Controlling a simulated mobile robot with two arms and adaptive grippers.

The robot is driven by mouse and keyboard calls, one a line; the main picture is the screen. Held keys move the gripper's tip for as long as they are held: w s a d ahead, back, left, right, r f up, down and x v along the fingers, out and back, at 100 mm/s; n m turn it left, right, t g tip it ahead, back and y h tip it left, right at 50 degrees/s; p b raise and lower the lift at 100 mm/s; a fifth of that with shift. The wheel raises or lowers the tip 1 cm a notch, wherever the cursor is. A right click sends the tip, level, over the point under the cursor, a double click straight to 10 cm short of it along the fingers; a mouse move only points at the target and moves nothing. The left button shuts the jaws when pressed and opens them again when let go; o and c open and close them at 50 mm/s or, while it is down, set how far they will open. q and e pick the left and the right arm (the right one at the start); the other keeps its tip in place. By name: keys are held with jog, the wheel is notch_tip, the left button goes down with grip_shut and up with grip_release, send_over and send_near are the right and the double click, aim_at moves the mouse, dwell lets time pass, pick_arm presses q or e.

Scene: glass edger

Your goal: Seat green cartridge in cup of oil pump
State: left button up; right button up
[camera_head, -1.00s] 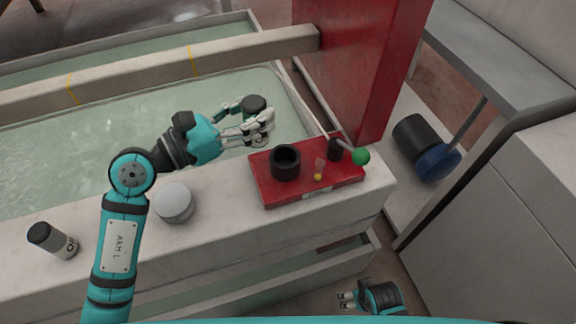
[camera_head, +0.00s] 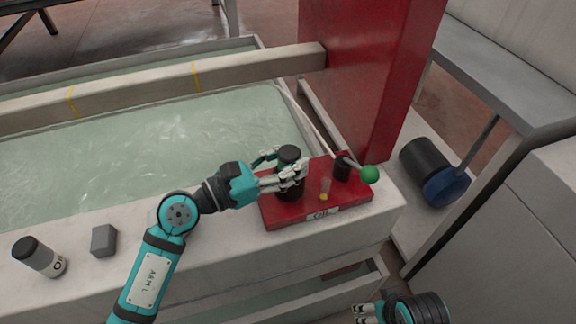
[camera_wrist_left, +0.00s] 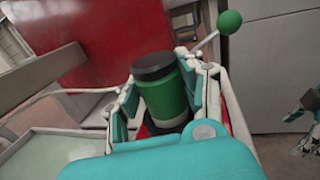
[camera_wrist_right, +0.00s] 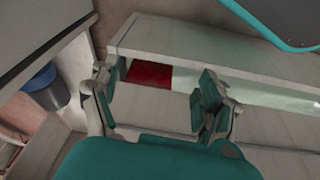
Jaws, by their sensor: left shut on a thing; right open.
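The oil pump (camera_head: 350,205) is a red block on the pale ledge, with a lever ending in a green ball (camera_head: 369,174). Its black cup (camera_head: 291,194) is mostly hidden behind my left fingers. My left gripper (camera_head: 287,174) is shut on the green cartridge (camera_wrist_left: 165,102), which has a dark cap (camera_head: 289,152). The cartridge looks roughly upright, at or just above the cup; I cannot tell whether its lower end is inside. My right gripper (camera_head: 362,313) is open and empty, low in front of the ledge; its fingers also show in the right wrist view (camera_wrist_right: 155,88).
A water-filled trough (camera_head: 130,145) lies behind. A red column (camera_head: 360,80) rises behind the pump. A small sight glass (camera_head: 324,192) stands beside the cup.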

aim_at(279, 169)
pick_arm(q)
jog(key=shift+f, duration=0.3)
pick_arm(e)
jog(key=shift+s+r, duration=0.1)
jog(key=shift+r, duration=0.45)
pick_arm(q)
jog(key=shift+f, duration=0.15)
jog(key=o, duration=1.3)
jog(key=shift+c, duration=0.2)
pick_arm(e)
jog(key=shift+r, duration=0.25)
jog(key=shift+r, duration=0.1)
pick_arm(q)
jog(key=v, duration=0.4)
jog(key=shift+a, duration=0.15)
jog(key=b+v, duration=0.1)
jog(key=v, duration=0.6)
jog(key=shift+s+a, duration=0.3)
jog(key=shift+s, duration=0.05)
pick_arm(e)
jog(key=shift+v, duration=1.2)
jog(key=shift+s+d, duration=0.15)
